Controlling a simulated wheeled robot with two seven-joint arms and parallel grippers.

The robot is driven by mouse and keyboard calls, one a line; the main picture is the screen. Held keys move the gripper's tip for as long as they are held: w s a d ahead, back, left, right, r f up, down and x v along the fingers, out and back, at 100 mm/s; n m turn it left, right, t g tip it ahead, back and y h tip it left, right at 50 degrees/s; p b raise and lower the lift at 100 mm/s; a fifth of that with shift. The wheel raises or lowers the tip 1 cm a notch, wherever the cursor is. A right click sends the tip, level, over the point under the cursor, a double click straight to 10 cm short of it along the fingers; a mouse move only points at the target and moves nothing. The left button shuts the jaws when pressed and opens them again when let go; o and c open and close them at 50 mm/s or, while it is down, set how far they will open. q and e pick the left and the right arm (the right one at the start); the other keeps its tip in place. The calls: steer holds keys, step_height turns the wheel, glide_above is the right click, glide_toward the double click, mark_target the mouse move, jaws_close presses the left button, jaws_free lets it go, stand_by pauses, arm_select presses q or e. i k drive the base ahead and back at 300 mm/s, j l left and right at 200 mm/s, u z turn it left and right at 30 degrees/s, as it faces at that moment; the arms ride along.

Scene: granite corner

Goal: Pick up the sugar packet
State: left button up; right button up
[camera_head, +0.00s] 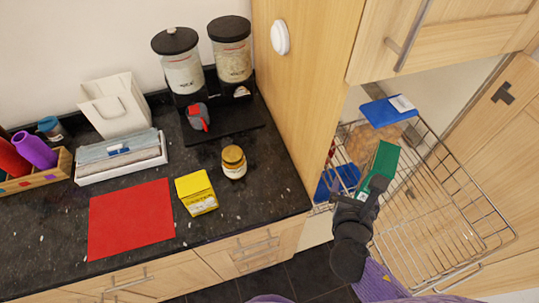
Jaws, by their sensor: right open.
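No label reading sugar is legible, so I cannot tell which thing is the sugar packet. A green packet (386,158) stands in the pull-out wire basket (455,205) at the right. Beside it is a clear pack with brown contents (362,148) and a blue top (386,111). A yellow packet (197,192) with small print stands on the counter. My right gripper (375,183) is open at the near end of the green packet, over the basket. It partly covers that packet, and I cannot tell whether they touch. My left gripper is out of view.
A blue item (338,180) lies at the basket's left. On the counter (250,205) are a red mat (130,217), a small jar (233,162), two dispensers (205,60) and a white tray (122,162). A tall wooden panel (305,85) stands between counter and basket.

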mark_target(194, 190)
steer(key=u, duration=0.8)
